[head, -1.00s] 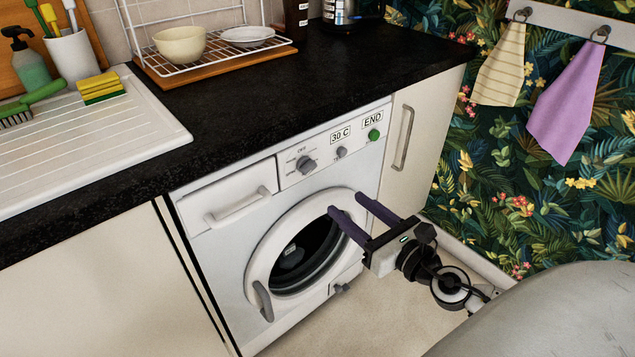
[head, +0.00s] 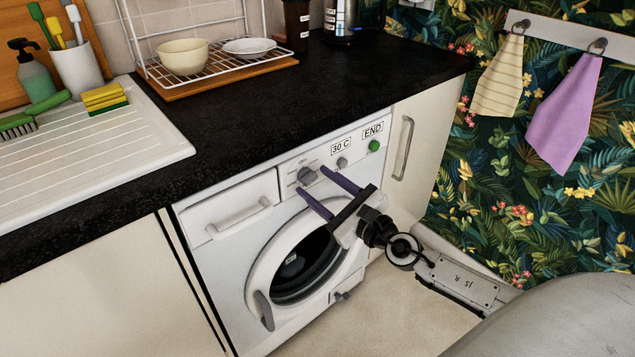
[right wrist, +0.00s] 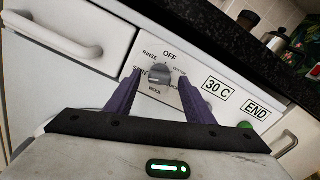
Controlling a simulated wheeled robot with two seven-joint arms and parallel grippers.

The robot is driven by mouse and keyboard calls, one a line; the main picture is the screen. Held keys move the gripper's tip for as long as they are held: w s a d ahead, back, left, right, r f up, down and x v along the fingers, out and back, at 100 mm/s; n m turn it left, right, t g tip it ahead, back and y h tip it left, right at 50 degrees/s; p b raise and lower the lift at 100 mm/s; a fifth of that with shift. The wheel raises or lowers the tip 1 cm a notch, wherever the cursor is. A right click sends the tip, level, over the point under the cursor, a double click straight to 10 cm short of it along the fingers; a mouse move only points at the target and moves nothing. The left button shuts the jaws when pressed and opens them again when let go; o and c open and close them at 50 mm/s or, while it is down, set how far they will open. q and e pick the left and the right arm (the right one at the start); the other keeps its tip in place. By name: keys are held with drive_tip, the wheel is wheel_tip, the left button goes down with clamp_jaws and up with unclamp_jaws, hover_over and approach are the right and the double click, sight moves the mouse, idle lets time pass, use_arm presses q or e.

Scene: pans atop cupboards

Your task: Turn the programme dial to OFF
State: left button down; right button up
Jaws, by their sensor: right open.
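The grey programme dial (head: 307,176) is on the white washing machine's panel (head: 327,158). In the right wrist view the dial (right wrist: 159,75) has OFF above it and RINSE and SPIN to its left, with other labels at its right and below. I cannot tell which label it points to. My right gripper (head: 310,179) is open, its two purple fingers reaching toward the panel. In the right wrist view the fingers (right wrist: 158,80) appear on either side of the dial; I see no clear contact. My left gripper is not in view.
A smaller knob (head: 342,163) and a green button (head: 374,146) sit to the right on the panel. A drawer handle (head: 238,216) is to the left. The black worktop (head: 330,85) overhangs the panel. The round door (head: 268,270) is below.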

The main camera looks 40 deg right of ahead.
drive_tip(key=shift+w, duration=0.35)
drive_tip(key=c, duration=1)
drive_tip(key=shift+c, duration=0.2)
